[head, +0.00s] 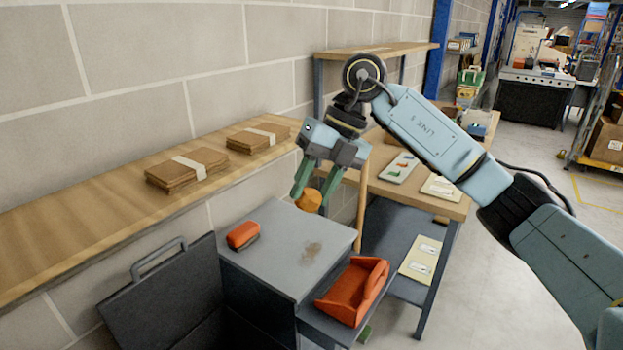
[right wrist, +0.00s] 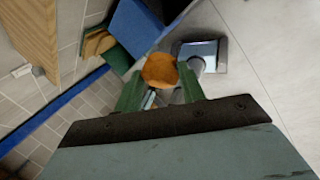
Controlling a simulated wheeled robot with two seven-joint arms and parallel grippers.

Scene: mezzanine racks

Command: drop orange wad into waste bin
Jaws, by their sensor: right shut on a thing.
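The orange wad (head: 308,200) is a small rounded lump between the green fingertips of my right gripper (head: 306,188). The gripper is shut on it and holds it above the far side of a grey worktop. In the right wrist view the wad (right wrist: 160,70) sits between the two green fingers (right wrist: 160,92). No waste bin can be made out for certain. A dark grey container-like panel with a handle (head: 165,295) stands at the lower left, left of the worktop. My left gripper is not in view.
The grey worktop (head: 275,255) bears a brown stain and a red-orange block-like brush (head: 243,235). A red-orange scoop (head: 352,292) lies at its front right. A wooden wall shelf (head: 90,215) holds cardboard bundles (head: 186,170). A wooden-topped bench (head: 450,207) stands behind; floor is clear at right.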

